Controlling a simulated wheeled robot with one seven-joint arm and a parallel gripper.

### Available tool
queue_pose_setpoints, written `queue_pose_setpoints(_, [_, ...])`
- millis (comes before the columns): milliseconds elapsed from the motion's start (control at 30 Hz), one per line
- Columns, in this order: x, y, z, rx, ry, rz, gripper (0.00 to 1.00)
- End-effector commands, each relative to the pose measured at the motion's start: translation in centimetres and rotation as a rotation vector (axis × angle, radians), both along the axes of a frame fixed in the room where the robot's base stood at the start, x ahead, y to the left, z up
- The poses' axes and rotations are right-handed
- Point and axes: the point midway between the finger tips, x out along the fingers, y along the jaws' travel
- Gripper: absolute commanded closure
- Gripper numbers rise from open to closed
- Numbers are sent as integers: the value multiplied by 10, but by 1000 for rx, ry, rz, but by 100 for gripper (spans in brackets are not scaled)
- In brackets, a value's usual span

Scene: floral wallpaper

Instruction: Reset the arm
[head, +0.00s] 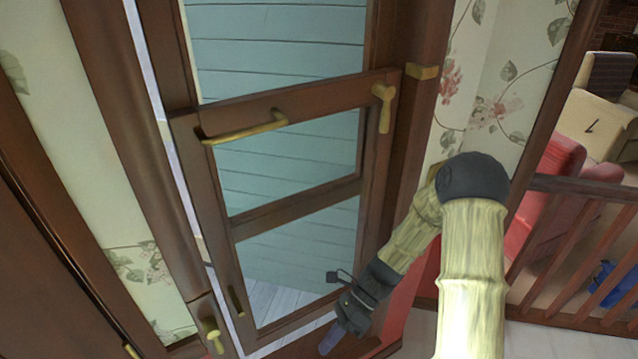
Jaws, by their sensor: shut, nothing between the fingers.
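My arm rises from the lower right of the head view, bends at a dark joint, and reaches down and left. My gripper (331,338) points down near the lower middle, in front of the lower right part of a brown wooden glazed door (290,208). The gripper is shut and empty. I cannot tell whether it touches the door. The door has a brass handle (245,130) on its crossbar and looks slightly ajar, with a gap along its left side.
A brass knob (213,338) is at the lower left. A wooden railing (572,255) stands at the right, with a red armchair (560,185) behind it. Floral wallpaper (500,75) covers the wall between door and railing. Pale floor shows at the lower right.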

Motion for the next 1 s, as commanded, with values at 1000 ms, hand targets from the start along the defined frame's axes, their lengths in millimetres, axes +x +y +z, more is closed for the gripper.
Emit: queue_pose_setpoints(1000, [-7,-130,136,-226,-1261,1524,100])
